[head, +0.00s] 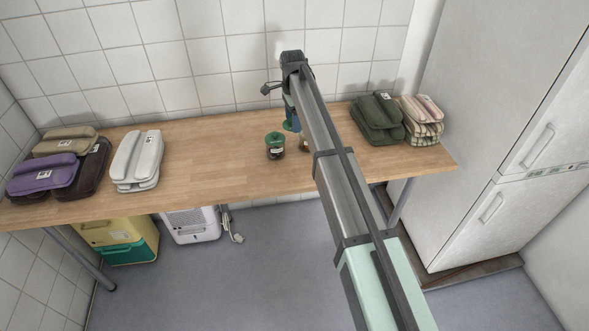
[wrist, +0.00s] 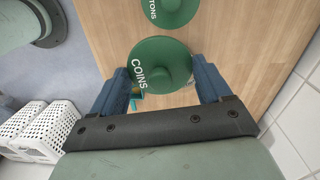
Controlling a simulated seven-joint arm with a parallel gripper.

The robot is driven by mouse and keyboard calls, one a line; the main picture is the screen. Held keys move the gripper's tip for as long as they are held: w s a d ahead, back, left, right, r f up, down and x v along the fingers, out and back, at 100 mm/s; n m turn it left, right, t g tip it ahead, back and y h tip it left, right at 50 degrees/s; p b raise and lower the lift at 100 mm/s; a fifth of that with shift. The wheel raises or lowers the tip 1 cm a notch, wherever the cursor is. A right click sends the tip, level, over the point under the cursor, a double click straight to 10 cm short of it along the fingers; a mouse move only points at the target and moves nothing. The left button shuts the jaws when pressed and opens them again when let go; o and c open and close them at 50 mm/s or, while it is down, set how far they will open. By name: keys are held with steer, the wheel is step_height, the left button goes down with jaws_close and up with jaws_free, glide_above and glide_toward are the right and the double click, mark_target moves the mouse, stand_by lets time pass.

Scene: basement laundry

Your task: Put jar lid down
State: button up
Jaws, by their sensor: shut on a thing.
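A round green lid with a knob, marked "COINS" (wrist: 160,66), is held between the blue fingers of my gripper (wrist: 163,80). In the head view the green lid (head: 289,126) shows beside my arm, over the wooden table (head: 215,150), with my gripper partly hidden. A jar with brownish contents (head: 304,145) stands just below, mostly behind my arm; its top is hidden. A second jar (head: 275,151) with its green lid on stands to its left. Its lid, with letters ending "TONS" (wrist: 170,8), shows at the top of the wrist view. I cannot tell the held lid's exact height.
Grey-white folded bags (head: 137,160), and purple (head: 42,176) and tan ones (head: 65,141), lie on the left of the table. Green (head: 377,120) and plaid bundles (head: 420,118) lie on the right. The tiled wall is behind. The table between the left bags and the jars is clear.

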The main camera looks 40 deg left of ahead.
glide_above(293, 175)
step_height(293, 175, down, 3)
steer(key=shift+m, duration=0.7)
steer(key=shift+f, duration=5.2)
steer(key=o, duration=1)
steer(key=shift+f, duration=0.15)
steer(key=shift+c, duration=0.2)
step_height(293, 175, up, 12)
steer(key=shift+d, duration=0.1)
